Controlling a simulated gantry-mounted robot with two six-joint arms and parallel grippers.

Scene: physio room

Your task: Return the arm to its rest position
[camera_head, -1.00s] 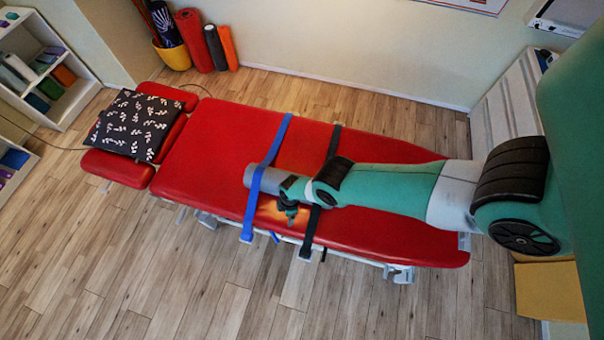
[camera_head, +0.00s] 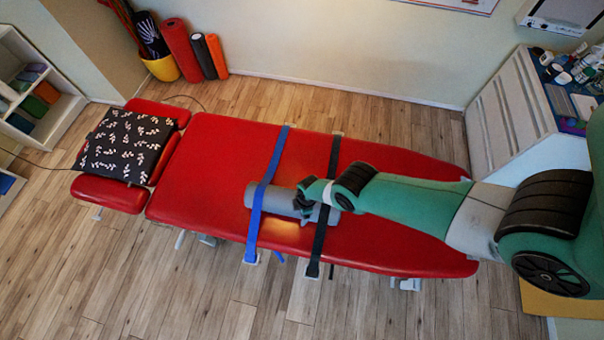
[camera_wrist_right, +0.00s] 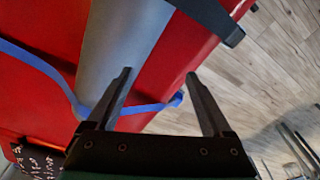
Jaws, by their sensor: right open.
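My right arm comes in from the right over the red treatment table (camera_head: 215,150). My right gripper (camera_head: 306,203) is above a grey roll (camera_head: 275,200) that lies lengthwise on the table. In the right wrist view my right gripper (camera_wrist_right: 158,82) is open, with nothing between its fingers, and the grey roll (camera_wrist_right: 115,40) is beyond it. A blue strap (camera_head: 257,205) crosses over the roll. A black strap (camera_head: 320,240) crosses the table near the roll's right end, partly hidden by my arm. My left gripper is not in view.
A dark patterned pillow (camera_head: 125,145) lies at the table's left end. Rolled mats (camera_head: 180,48) and a yellow bin (camera_head: 162,68) stand at the back wall. A white cabinet (camera_head: 510,110) with bottles stands at the right. The floor (camera_head: 150,290) in front is clear.

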